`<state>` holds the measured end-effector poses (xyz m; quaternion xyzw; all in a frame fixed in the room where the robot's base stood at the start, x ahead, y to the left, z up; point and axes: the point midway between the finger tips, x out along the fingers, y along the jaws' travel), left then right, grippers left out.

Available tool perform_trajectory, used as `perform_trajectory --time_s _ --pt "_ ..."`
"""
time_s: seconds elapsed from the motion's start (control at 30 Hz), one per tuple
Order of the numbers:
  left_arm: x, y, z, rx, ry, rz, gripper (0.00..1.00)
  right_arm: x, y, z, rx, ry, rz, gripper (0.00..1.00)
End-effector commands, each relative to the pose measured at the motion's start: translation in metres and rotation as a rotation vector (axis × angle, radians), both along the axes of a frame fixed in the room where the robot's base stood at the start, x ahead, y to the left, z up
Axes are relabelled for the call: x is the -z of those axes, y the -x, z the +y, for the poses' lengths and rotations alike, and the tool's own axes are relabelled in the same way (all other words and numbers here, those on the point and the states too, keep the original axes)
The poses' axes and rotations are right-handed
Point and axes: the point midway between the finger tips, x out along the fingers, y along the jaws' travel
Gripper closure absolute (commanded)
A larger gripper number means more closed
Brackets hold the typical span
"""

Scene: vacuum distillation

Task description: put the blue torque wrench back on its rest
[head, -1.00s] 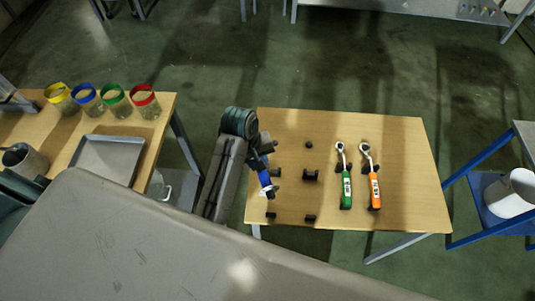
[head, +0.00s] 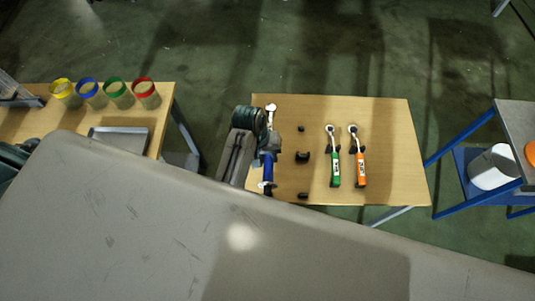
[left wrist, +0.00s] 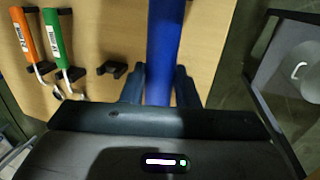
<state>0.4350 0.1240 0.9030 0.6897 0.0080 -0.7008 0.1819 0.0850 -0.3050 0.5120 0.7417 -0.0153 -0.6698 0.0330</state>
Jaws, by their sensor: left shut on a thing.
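The blue torque wrench (head: 267,172) is at the left edge of the right-hand wooden table (head: 395,130), lined up nearly along the picture's vertical, its metal head away from me. My left gripper (head: 270,152) is shut on it; the left wrist view shows its blue handle (left wrist: 161,45) between the two fingers (left wrist: 158,88). I cannot tell whether the wrench touches the supports beneath it, which it and the gripper largely hide. An empty column of black rest pieces (head: 302,157) stands just right of it. My right gripper is not in view.
A green wrench (head: 335,170) and an orange wrench (head: 360,170) lie on rests further right. A table at left holds several jars with coloured rims (head: 115,92) and a metal tray (head: 118,138). The table's right part is bare. A blue-framed stand (head: 460,170) is at right.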

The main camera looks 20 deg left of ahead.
Motion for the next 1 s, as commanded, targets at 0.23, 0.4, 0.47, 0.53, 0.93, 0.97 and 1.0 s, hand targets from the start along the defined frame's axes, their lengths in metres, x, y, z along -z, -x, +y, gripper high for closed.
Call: perform_trajectory --time_s 0.23,0.4,0.47,0.53,0.93,0.97,1.0 --pt "0.011 0.0 0.0 -0.002 -0.001 -0.009 1.0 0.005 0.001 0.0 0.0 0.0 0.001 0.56" --pt "0.026 0.001 0.0 -0.002 -0.001 -0.008 1.0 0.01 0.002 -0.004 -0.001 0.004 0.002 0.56" --pt "0.031 0.0 0.0 -0.002 -0.001 -0.009 1.0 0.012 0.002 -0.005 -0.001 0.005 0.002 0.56" --pt "0.037 0.0 0.0 -0.002 -0.001 -0.009 1.0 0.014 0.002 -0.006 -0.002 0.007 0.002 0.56" --pt "0.057 0.0 0.0 -0.003 -0.001 -0.008 1.0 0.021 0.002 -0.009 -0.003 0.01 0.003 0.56" --pt "0.058 0.0 0.0 -0.003 -0.001 -0.008 1.0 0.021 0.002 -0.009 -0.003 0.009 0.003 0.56" --pt "0.058 0.0 0.0 -0.003 -0.001 -0.008 1.0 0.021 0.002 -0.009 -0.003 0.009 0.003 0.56"
